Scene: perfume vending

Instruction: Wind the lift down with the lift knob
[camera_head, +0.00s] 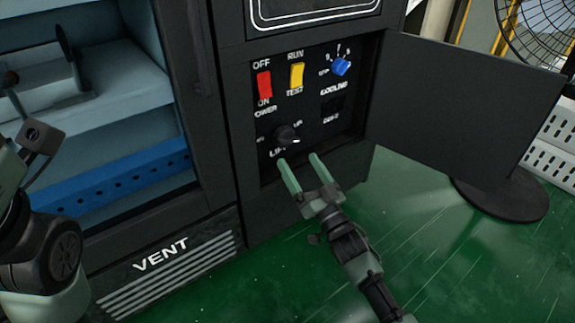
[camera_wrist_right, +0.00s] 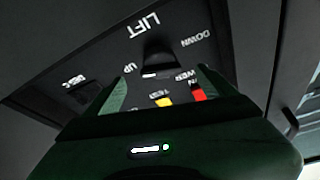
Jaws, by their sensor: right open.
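The lift knob (camera_head: 287,136) is a black round knob low on the control panel (camera_head: 325,135), above the "LIFT" label, with "UP" printed at its upper right. My right gripper (camera_head: 298,159) is open just below and in front of it, with fingers pointing at the panel. In the right wrist view the knob (camera_wrist_right: 160,65) shows beyond the gap between the open fingertips (camera_wrist_right: 162,82), with "UP" and "DOWN" on either side. The fingers appear apart from the knob.
A red switch (camera_head: 264,86), yellow switch (camera_head: 297,76) and blue cooling knob (camera_head: 341,66) sit above the lift knob. The open panel door (camera_head: 460,105) stands to the right of my right gripper. A blue perforated shelf (camera_head: 115,185) is inside the cabinet at left. Green floor lies below.

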